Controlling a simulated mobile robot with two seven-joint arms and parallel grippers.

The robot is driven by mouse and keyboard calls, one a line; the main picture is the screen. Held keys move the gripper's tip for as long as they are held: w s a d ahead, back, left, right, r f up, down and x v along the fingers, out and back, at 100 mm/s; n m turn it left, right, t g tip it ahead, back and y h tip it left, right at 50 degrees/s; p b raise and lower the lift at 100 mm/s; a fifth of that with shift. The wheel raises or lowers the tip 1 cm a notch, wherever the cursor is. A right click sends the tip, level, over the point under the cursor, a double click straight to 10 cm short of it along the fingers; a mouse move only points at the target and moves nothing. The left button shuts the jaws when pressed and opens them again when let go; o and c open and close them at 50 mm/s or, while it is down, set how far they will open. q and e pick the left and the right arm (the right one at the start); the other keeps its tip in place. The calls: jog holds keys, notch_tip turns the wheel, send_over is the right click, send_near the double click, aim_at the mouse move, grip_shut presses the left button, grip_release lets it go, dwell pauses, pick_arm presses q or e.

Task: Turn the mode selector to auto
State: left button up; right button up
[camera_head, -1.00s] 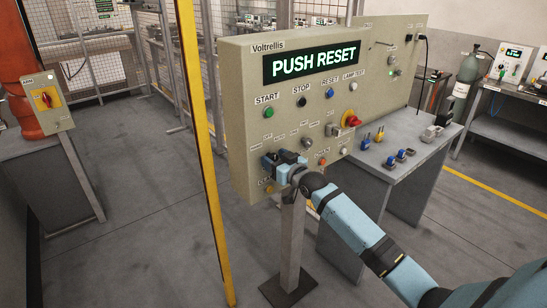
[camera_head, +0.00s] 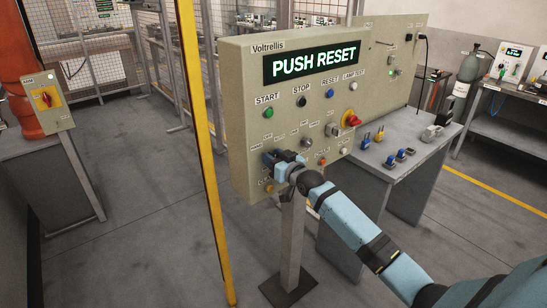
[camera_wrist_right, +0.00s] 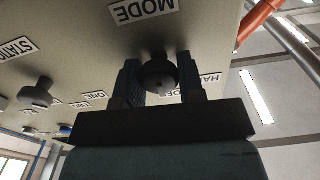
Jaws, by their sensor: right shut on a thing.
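The mode selector (camera_wrist_right: 157,72) is a dark round knob under the MODE label in the right wrist view, where the picture is upside down. My right gripper (camera_wrist_right: 160,82) has a finger on each side of the knob and is shut on it. In the head view my right gripper (camera_head: 272,158) is at the lower left of the Voltrellis panel (camera_head: 238,110) and hides the selector. The labels HAND, OFF and AUTO show around it, but the knob's pointer is hidden. My left gripper is not in view.
The display (camera_head: 308,64) reads PUSH RESET. Several buttons, a station selector (camera_head: 307,143) and a red emergency stop (camera_head: 351,119) sit on the same panel. A yellow post (camera_head: 203,150) stands just left. A table (camera_head: 415,155) with padlocks is at right.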

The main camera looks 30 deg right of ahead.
jog(key=m+p, duration=0.1)
jog(key=m, duration=0.2)
jog(key=shift+r+m+p, duration=0.1)
jog(key=shift+m+p, duration=0.2)
jog(key=shift+p, duration=0.1)
jog(key=shift+d+m+p, duration=0.1)
jog(key=shift+m+p, duration=0.45)
jog(key=shift+m, duration=1.75)
jog(key=o, duration=0.9)
